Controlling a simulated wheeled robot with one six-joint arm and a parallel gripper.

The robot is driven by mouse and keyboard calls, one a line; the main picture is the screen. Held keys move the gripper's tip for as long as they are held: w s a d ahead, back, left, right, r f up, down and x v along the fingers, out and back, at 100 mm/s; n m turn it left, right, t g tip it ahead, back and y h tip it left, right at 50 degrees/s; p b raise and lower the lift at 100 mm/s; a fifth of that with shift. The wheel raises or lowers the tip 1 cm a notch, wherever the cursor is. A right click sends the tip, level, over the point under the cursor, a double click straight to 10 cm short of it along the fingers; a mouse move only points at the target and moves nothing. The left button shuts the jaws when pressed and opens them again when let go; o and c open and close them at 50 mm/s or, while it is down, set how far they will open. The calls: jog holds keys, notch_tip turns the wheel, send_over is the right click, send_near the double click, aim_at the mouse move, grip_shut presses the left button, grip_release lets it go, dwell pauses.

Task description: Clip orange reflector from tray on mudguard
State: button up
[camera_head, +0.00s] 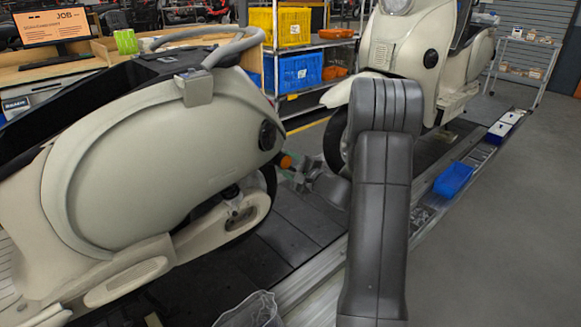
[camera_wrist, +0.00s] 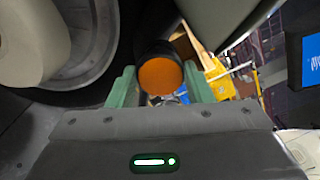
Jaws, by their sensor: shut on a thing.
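The orange reflector (camera_wrist: 160,76) is a round disc between the two green fingers of my gripper (camera_wrist: 161,90) in the wrist view. My gripper is shut on it, with a dark round housing close behind the disc. In the head view the reflector (camera_head: 285,162) shows as a small orange spot at the rear of the near cream scooter (camera_head: 150,165), by its dark wheel. My gripper (camera_head: 280,159) is there too, partly hidden by the scooter. I cannot tell whether the reflector touches the mudguard. I cannot tell which container is its tray.
A second cream scooter (camera_head: 449,92) stands further along the slat conveyor (camera_head: 300,222). A blue tray (camera_head: 453,179) sits on the right-hand rail. A clear bin (camera_head: 250,312) is at the bottom. A rack holds yellow (camera_head: 292,27) and blue crates (camera_head: 300,73). The right floor is clear.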

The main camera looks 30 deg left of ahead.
jog(key=shift+b+x, duration=0.5)
jog(key=shift+x, duration=0.5)
jog(key=shift+a+b, duration=0.2)
jog(key=shift+b, duration=0.1)
dwell(0.4)
jog(key=o, duration=1)
jog(key=shift+w, duration=0.1)
jog(key=shift+d, duration=0.1)
jog(key=v, duration=1.3)
jog(key=shift+s+d, duration=0.2)
jog(key=shift+a, duration=0.1)
